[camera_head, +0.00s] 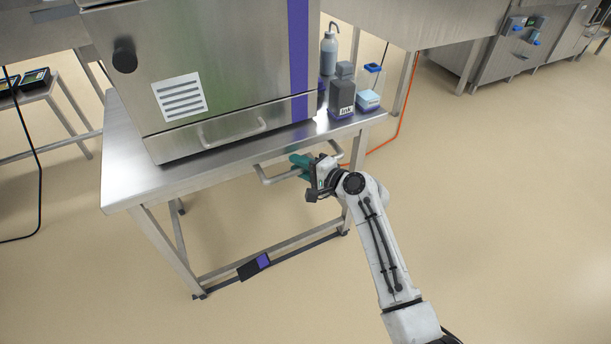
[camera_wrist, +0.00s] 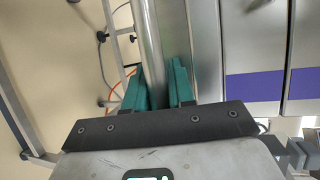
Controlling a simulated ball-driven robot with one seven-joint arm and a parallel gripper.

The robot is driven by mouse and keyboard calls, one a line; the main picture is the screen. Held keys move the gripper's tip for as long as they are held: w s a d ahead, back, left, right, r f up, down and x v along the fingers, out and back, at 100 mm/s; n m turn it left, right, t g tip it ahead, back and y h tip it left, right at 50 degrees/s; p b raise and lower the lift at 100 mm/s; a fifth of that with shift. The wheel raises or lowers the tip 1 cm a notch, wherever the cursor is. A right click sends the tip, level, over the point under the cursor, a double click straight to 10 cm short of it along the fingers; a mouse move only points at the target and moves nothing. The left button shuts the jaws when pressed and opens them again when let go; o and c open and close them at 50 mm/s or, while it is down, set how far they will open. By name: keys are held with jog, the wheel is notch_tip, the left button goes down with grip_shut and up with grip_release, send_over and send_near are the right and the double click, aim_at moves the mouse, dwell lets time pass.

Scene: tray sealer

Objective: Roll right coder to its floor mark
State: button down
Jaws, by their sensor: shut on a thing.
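The coder (camera_head: 215,60) is a steel cabinet with a purple vertical stripe. It stands on a steel wheeled table (camera_head: 145,182) in the head view. A push handle (camera_head: 277,178) sticks out from the table's front edge. My gripper (camera_head: 303,166), with teal fingers, is shut on this handle near its middle. In the wrist view the handle bar (camera_wrist: 150,45) runs between the teal fingers (camera_wrist: 160,90). I cannot make out a floor mark in either view.
A black and purple pedal (camera_head: 254,266) sits on the low bar between the front legs. An ink bottle (camera_head: 341,99) and other containers stand on the table's right end. An orange cable (camera_head: 398,122) hangs to the floor behind. The floor (camera_head: 520,200) at right is clear.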

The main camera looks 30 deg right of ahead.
jog(key=shift+w+r, duration=0.1)
jog(key=shift+w, duration=0.1)
jog(key=c, duration=1.1)
grip_release()
jog(key=shift+o, duration=0.2)
jog(key=shift+s, duration=0.1)
jog(key=p+v, duration=0.2)
jog(key=v, duration=0.8)
jog(key=shift+s, duration=0.3)
jog(key=shift+d, duration=0.15)
